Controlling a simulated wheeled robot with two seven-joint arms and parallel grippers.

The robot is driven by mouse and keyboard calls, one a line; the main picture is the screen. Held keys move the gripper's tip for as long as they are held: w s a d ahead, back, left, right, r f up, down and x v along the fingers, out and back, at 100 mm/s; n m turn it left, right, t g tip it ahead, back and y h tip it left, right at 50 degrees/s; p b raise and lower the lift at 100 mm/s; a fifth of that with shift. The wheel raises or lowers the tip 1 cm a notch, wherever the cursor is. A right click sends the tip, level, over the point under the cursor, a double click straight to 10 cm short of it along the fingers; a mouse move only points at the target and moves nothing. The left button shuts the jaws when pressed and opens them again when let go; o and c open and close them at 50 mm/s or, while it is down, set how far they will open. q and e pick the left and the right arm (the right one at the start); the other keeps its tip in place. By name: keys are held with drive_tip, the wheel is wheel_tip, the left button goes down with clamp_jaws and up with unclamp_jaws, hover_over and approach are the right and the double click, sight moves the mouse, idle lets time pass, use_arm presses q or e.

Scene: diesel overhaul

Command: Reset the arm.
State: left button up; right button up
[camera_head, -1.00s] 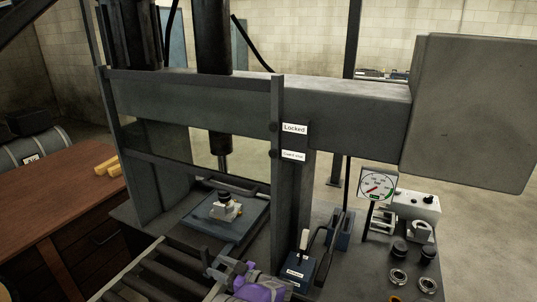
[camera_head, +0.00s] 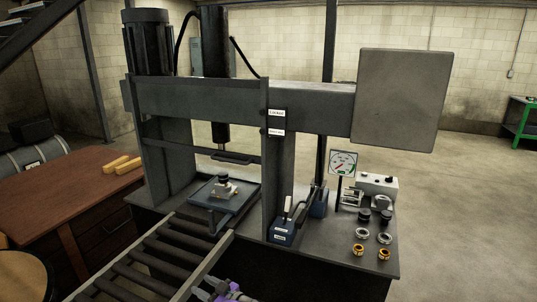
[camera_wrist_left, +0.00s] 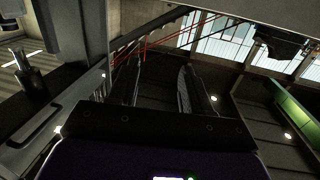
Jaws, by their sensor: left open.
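My left gripper (camera_head: 208,288) shows at the bottom edge of the head view, grey with purple parts, just in front of the roller conveyor's right rail. In the left wrist view its two dark fingers (camera_wrist_left: 160,85) stand apart with nothing between them, so it is open and empty. The wrist view looks up toward ceiling windows and beams. Most of the left arm is cut off by the frame. My right gripper is not in view.
A large press (camera_head: 200,95) stands ahead, with a small metal part (camera_head: 224,186) on its blue plate. A roller conveyor (camera_head: 150,268) leads to it. The bench at right (camera_head: 335,250) holds a gauge (camera_head: 343,162), lever and several rings. Open floor lies to the right.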

use_arm(q)
drive_tip(key=s+d+f+m+h, duration=0.1)
drive_tip(key=s+f+m+h, duration=0.2)
drive_tip(key=s+f+h, duration=0.5)
drive_tip(key=s+d+f+m+h, duration=0.1)
drive_tip(key=f+m+h, duration=0.25)
drive_tip(key=f, duration=0.85)
drive_tip(key=s+d+f+m+g+h, duration=0.1)
drive_tip(key=s+d+g+h, duration=0.3)
drive_tip(key=s, duration=0.9)
drive_tip(key=s+d+f+m+g+h, duration=0.1)
drive_tip(key=s+d+f+g+h, duration=0.1)
drive_tip(key=s, duration=1.1)
drive_tip(key=d+g+h, duration=0.1)
drive_tip(key=d+g, duration=0.1)
drive_tip(key=shift+d+h, duration=0.35)
drive_tip(key=shift+d, duration=0.05)
drive_tip(key=shift+m, duration=0.25)
